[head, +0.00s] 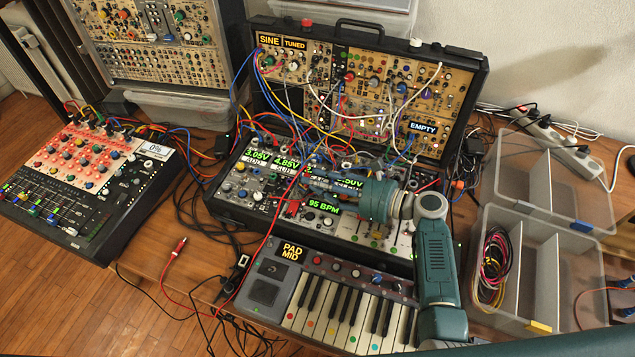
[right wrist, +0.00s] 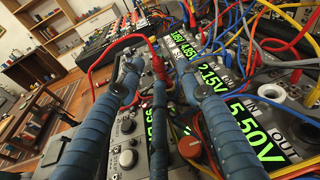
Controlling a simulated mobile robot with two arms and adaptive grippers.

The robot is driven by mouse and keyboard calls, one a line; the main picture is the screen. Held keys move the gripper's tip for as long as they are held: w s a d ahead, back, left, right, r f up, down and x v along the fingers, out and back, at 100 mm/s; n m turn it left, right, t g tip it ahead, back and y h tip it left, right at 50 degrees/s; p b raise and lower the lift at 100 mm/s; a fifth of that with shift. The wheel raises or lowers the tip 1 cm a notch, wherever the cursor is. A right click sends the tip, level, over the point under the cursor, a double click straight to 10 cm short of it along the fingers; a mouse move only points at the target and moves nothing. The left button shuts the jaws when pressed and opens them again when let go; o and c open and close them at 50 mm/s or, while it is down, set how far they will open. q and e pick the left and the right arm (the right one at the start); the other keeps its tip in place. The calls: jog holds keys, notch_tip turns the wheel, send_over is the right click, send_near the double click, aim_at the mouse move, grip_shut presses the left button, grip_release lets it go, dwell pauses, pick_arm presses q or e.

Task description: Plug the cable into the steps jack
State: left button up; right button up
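My right gripper (head: 306,178) reaches in from the lower right over the lower synth case (head: 225,205). Another red cable end (head: 180,245) lies on the table at the left of the keyboard. I cannot read a steps label on any jack. My left gripper is not in view.
A keyboard (head: 340,268) stands in front of the case, a mixer (head: 95,165) at the left. The upper case (head: 455,90) is crowded with patch cables. Clear bins (head: 530,190) with coiled cables (head: 495,262) stand at the right.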

notch_tip(320, 180, up, 10)
dwell(0.6)
dwell(0.4)
